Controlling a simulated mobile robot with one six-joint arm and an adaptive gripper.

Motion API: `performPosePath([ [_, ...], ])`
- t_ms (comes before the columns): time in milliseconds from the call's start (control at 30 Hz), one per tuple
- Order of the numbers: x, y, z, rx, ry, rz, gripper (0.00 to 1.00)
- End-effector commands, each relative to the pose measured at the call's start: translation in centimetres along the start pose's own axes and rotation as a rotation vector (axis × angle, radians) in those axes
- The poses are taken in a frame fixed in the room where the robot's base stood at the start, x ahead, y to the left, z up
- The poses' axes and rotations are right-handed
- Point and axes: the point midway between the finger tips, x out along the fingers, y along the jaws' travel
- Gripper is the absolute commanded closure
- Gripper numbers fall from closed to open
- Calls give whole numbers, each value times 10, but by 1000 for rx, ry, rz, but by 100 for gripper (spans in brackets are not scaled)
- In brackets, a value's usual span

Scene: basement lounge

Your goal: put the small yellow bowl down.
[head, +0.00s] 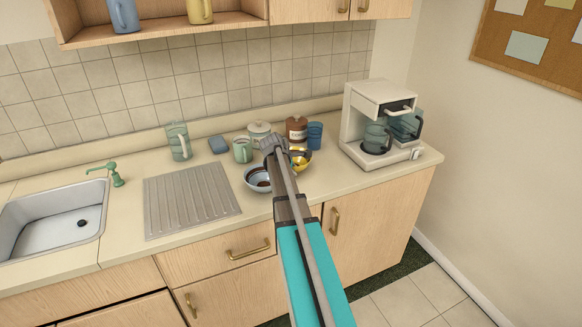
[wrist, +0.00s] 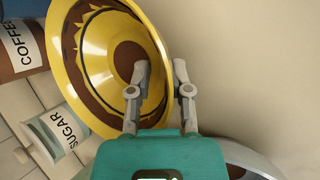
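The small yellow bowl (head: 302,164), with a brown band inside, shows just right of my gripper (head: 273,146) in the head view, partly hidden by my arm. In the wrist view the bowl (wrist: 88,40) fills the upper left. There my gripper (wrist: 161,70) straddles its rim, one finger inside and one outside, with a narrow gap. It looks shut on the bowl's wall. Whether the bowl's underside touches the counter (head: 125,250) is hidden.
A pale blue bowl (head: 256,185) stands close left of my gripper. Behind are a sugar jar (head: 259,129), a coffee jar (head: 296,128), a blue cup (head: 314,136) and a green mug (head: 242,152). A coffee maker (head: 376,103) stands right.

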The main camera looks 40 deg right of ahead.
Motion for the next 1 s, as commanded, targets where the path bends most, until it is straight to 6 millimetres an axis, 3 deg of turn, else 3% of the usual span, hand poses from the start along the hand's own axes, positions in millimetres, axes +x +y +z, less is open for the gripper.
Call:
performPosePath([
  [567,1,0,1,1,0,0,74],
  [733,1,0,1,1,0,0,100],
  [1000,1,0,1,1,0,0,100],
])
